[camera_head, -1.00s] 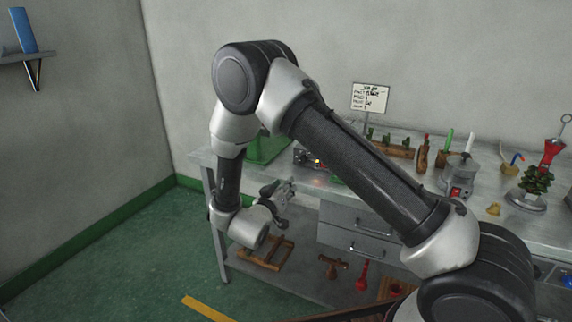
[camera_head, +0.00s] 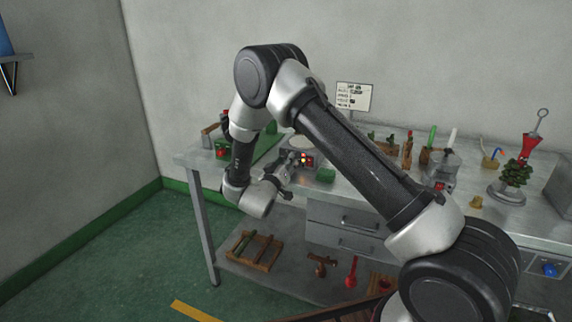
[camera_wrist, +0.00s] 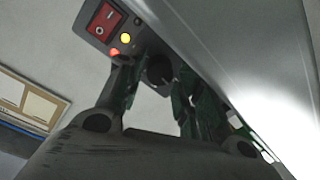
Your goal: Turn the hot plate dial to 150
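The hot plate (camera_head: 325,163) sits at the front edge of the metal bench, with small lights on its front. In the wrist view its front panel (camera_wrist: 92,32) shows a red rocker switch (camera_wrist: 106,18), a yellow light and a red light. The dark round dial (camera_wrist: 160,68) is beside the lights, with a pale mark on it; I cannot read its setting. My gripper (camera_wrist: 156,82) is open, with its fingers on either side of the dial in the picture. I cannot tell if they touch it. In the head view my gripper (camera_head: 290,168) is just in front of the hot plate.
A grey pot (camera_head: 445,168) and wooden tools stand farther right. Drawers (camera_head: 345,220) and a lower shelf are below. Floor at left is clear.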

